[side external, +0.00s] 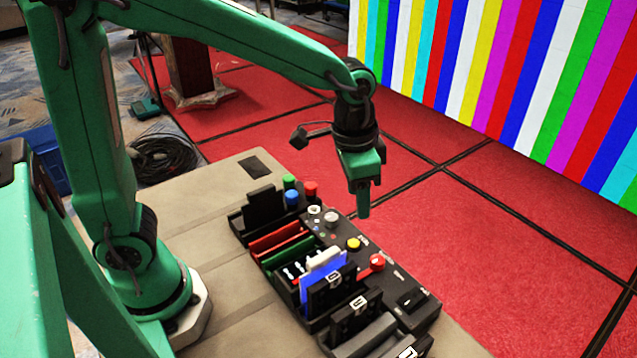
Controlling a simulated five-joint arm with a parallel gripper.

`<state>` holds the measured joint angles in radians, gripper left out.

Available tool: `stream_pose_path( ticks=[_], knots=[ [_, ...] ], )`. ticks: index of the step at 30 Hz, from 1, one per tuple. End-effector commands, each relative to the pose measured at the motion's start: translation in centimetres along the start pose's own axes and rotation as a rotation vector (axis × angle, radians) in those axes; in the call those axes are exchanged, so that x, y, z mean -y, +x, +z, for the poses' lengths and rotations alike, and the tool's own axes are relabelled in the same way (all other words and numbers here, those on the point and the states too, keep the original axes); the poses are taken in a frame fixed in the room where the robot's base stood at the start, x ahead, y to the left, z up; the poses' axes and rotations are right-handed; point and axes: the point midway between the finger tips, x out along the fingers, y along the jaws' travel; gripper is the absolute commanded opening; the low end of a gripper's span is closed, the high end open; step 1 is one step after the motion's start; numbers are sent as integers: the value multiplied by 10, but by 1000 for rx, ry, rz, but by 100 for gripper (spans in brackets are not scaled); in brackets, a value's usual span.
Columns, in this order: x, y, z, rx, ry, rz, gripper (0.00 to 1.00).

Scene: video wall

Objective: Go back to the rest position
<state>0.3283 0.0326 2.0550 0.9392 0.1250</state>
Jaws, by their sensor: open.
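My gripper (362,202) hangs at the end of my green arm, pointing down. It is open and I see nothing between its fingers. In the picture it is over the far right edge of a black control panel (385,262), apart from it and above it. The panel lies on a beige table and carries red, blue, green and yellow buttons, knobs, and slots with upright cards. A blue card (318,283) stands in one of the slots.
A red tiled floor (480,220) lies beyond, with a striped colour video wall (520,70) at the back right. Coiled black cable (163,158) and a wooden stand (195,70) are at the left.

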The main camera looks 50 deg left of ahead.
Motion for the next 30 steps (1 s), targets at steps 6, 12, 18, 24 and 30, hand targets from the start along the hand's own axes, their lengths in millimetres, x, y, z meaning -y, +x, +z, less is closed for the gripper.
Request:
stream_pose_path(
  ticks=[6, 12, 18, 24, 30],
  knots=[
    [21, -32, 32, -83, -98, -21, 49],
    [34, -53, 64, -153, -184, -41, 49],
    [44, -68, 96, -223, -268, -65, 49],
    [50, -78, 127, -293, -350, -91, 49],
    [52, -81, 151, -346, -412, -113, 49]
  ],
)
